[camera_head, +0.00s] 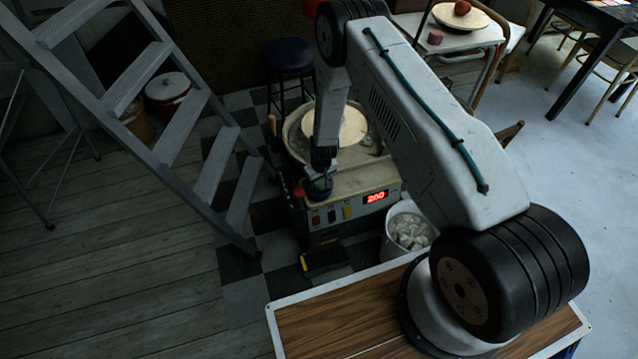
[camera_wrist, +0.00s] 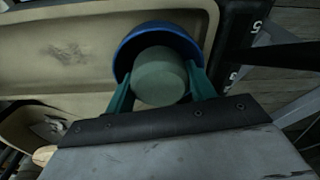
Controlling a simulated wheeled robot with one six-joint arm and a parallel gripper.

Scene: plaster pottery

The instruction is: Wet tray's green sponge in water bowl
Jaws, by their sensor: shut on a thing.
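A round grey-green sponge (camera_wrist: 160,77) is between the teal fingers of my gripper (camera_wrist: 158,72) in the wrist view. My gripper is shut on it. A blue bowl (camera_wrist: 140,38) shows behind and around the sponge's upper side; the sponge overlaps its opening. I cannot tell how deep the sponge is or whether it touches water. The bowl stands at the edge of the beige tray (camera_wrist: 85,25). In the head view my gripper (camera_head: 319,185) is low over the front left of the pottery wheel's tray (camera_head: 357,181), where the bowl is mostly hidden.
The wheel head (camera_head: 343,128) is behind my gripper. A red display (camera_head: 376,198) is on the wheel's front. A white bucket of pale lumps (camera_head: 410,230) stands to its right. A stepladder (camera_head: 185,130) stands close on the left, with a dark stool (camera_head: 287,57) behind.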

